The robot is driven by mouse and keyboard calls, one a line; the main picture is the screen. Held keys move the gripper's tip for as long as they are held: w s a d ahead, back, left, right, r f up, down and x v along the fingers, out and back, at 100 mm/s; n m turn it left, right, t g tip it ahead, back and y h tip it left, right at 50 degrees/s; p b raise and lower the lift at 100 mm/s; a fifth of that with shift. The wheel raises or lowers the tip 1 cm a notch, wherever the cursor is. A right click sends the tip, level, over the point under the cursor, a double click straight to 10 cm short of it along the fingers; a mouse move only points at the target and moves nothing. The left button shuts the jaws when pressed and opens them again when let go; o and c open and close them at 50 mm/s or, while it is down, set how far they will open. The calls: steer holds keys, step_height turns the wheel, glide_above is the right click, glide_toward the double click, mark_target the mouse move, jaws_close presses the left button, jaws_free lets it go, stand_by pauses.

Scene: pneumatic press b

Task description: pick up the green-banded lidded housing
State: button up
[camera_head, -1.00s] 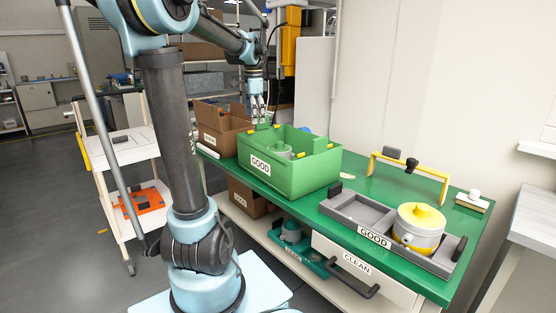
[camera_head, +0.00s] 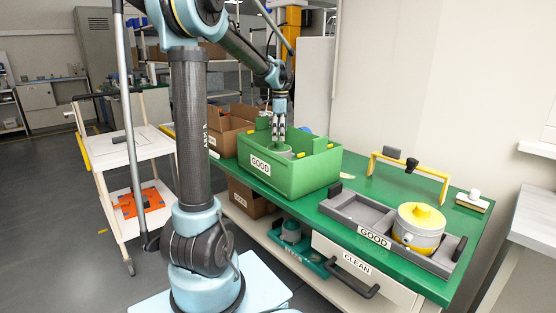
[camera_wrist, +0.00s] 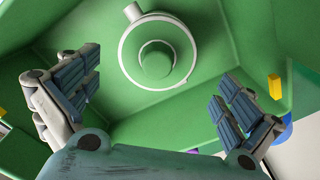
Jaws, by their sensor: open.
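The green-banded lidded housing (camera_wrist: 157,62) sits inside the green bin labelled GOOD (camera_head: 285,181). In the wrist view it is round, with a white ring, a green lid with a raised knob, and a small spout at its upper left. In the head view only its top (camera_head: 284,153) shows above the bin wall. My gripper (camera_head: 279,139) points down over the bin, above the housing. In the wrist view its two padded fingers (camera_wrist: 155,90) are spread apart, left and right of the housing and nearer the camera, with nothing between them.
A grey tray labelled GOOD (camera_head: 345,210) holds a yellow-lidded housing (camera_head: 419,226) at the right. A yellow frame (camera_head: 410,160) stands behind it on the green bench. Cardboard boxes (camera_head: 228,125) stand left of the bin. The bin walls surround the housing.

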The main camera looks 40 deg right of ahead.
mark_target(279, 152)
steer(key=shift+a+f, duration=0.2)
steer(key=shift+f, duration=3.95)
steer(key=c, duration=1.5)
steer(key=shift+r, duration=0.1)
step_height(279, 152, up, 10)
steer(key=shift+f, duration=0.15)
